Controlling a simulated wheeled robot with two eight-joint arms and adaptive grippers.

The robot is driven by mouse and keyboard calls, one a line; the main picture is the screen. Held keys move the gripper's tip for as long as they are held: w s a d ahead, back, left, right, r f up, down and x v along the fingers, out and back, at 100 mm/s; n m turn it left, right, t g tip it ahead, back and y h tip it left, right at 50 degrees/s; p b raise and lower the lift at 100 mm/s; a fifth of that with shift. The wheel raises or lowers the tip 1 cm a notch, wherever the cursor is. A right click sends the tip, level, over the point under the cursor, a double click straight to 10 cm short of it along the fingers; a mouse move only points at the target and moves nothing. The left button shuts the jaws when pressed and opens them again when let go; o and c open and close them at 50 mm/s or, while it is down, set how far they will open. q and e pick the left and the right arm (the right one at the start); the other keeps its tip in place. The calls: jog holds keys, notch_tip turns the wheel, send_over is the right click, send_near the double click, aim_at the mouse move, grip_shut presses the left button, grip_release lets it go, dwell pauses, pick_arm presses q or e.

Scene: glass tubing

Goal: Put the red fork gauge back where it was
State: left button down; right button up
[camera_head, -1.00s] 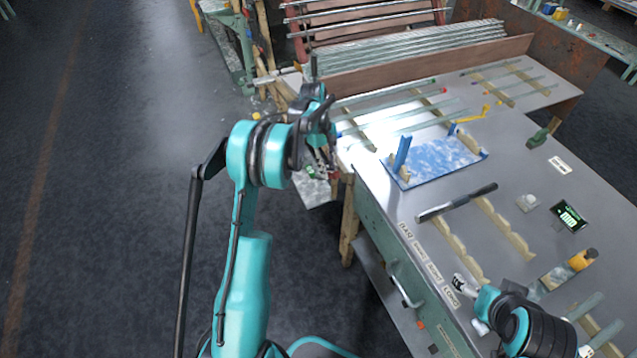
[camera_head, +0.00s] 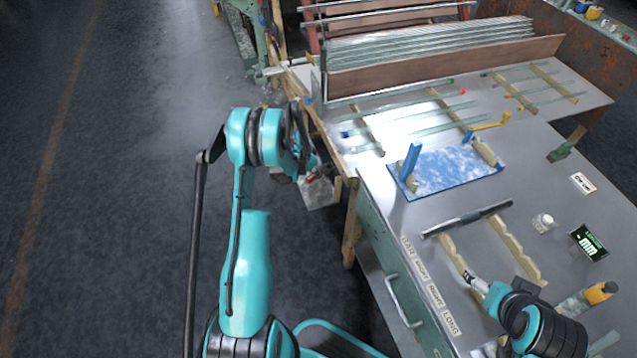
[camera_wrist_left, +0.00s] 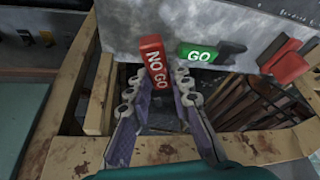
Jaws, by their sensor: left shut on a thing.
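The red fork gauge (camera_wrist_left: 155,62), marked NO GO, is between the fingertips of my left gripper (camera_wrist_left: 157,80) in the left wrist view. The gripper is shut on it, in front of a grey panel. I cannot tell whether the gauge touches the panel. A green GO gauge (camera_wrist_left: 200,53) is just to its right on the panel. In the head view my left gripper (camera_head: 312,172) is beside the bench's left end, and the gauge is mostly hidden. My right gripper (camera_head: 472,281) is low over the bench's front; its finger state is unclear.
A wooden frame (camera_wrist_left: 255,148) surrounds a dark opening below the panel. Another red piece (camera_wrist_left: 287,64) sits at its right. The bench (camera_head: 385,195) carries a blue-white board (camera_head: 455,172), a dark bar (camera_head: 467,219) and notched wooden rests (camera_head: 515,252). Floor on the left is clear.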

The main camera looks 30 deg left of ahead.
aim_at(318, 186)
pick_arm(q)
notch_tip(318, 186, down, 7)
jog(key=shift+w+f+b, duration=0.15)
jog(key=shift+f+b, duration=0.05)
jog(key=shift+b, duration=1.05)
jog(key=shift+r, duration=0.1)
jog(key=c, duration=1.4)
grip_release()
